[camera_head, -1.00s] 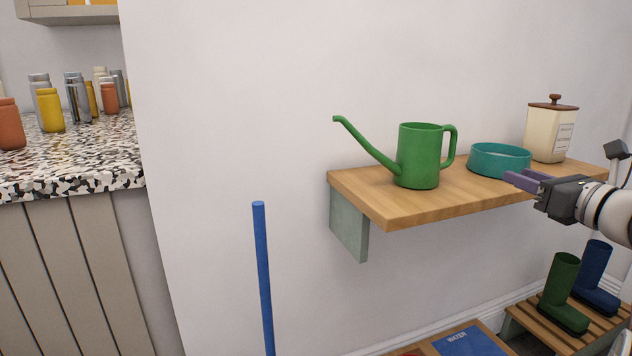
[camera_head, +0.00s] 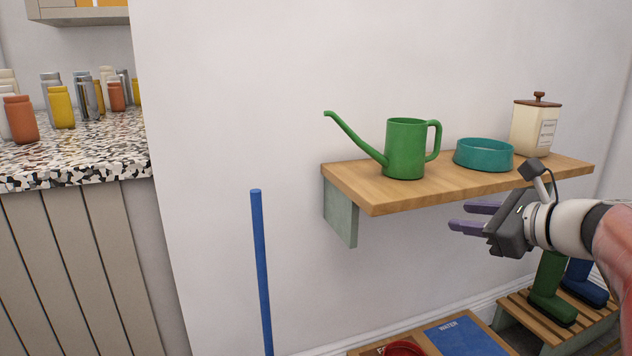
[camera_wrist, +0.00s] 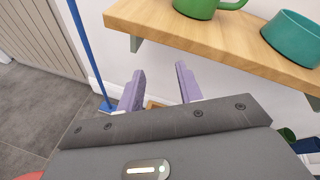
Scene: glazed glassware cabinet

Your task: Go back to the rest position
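My gripper (camera_head: 466,217) is in front of the wooden shelf (camera_head: 450,187), a little below its top, with its two purple fingers pointing left. In the wrist view the fingers (camera_wrist: 160,84) stand apart with nothing between them, so it is open and empty. The wrist view also shows the shelf's front edge (camera_wrist: 220,52) beyond the fingers. My gripper is apart from the green watering can (camera_head: 405,150) and the teal bowl (camera_head: 484,156), which both stand upright on the shelf.
A cream canister (camera_head: 533,127) stands at the shelf's right end. Green boots (camera_head: 552,290) and blue boots (camera_head: 583,285) stand on a slatted bench below my arm. A blue pole (camera_head: 261,270) stands left of the shelf. A speckled counter (camera_head: 80,150) with several jars is at far left.

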